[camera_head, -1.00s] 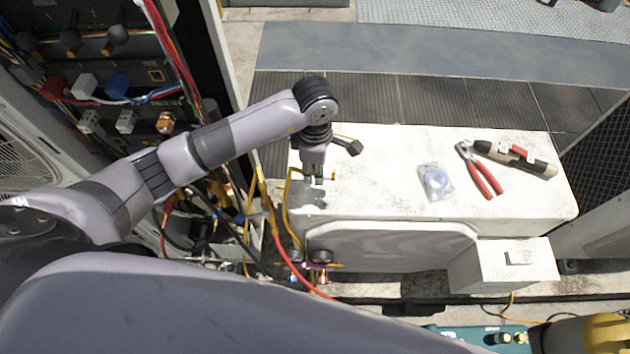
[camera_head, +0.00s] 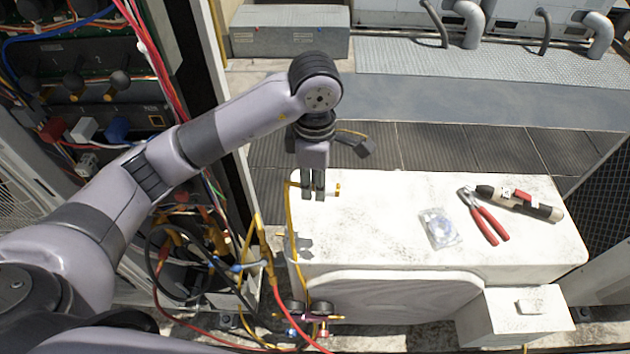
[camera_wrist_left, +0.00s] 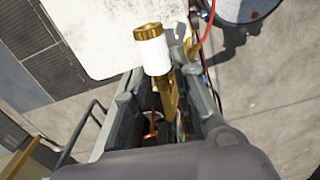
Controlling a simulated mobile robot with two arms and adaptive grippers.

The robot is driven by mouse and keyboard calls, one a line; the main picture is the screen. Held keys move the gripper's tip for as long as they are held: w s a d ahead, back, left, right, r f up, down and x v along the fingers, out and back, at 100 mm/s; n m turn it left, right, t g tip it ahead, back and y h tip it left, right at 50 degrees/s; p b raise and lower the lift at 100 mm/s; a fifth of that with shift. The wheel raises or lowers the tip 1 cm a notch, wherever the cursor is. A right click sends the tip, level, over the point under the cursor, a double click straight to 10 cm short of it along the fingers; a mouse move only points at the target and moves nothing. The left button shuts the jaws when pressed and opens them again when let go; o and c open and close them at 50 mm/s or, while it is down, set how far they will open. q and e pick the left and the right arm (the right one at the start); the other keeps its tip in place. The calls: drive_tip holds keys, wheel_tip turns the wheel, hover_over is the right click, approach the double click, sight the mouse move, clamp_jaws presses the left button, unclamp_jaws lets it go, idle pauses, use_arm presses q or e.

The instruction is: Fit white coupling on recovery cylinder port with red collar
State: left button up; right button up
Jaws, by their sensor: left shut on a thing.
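My left gripper (camera_head: 313,190) is shut on the white coupling (camera_head: 328,190) and holds it over the left end of the white condenser unit. In the left wrist view the coupling (camera_wrist_left: 154,55) is a white sleeve with a brass end, tilted and sticking out past the fingers (camera_wrist_left: 170,105). A yellow hose (camera_head: 291,225) runs down from near the gripper. The recovery cylinder and its red-collared port cannot be made out in the current views. My right gripper is not in view.
The white condenser unit (camera_head: 375,220) carries a clear packet (camera_head: 439,228), red-handled pliers (camera_head: 485,217) and a black-and-tan tool (camera_head: 520,203). A gauge manifold (camera_head: 308,315) with hoses sits at its front left. An open wiring cabinet (camera_head: 100,85) stands left.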

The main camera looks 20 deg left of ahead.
use_arm(q)
clamp_jaws()
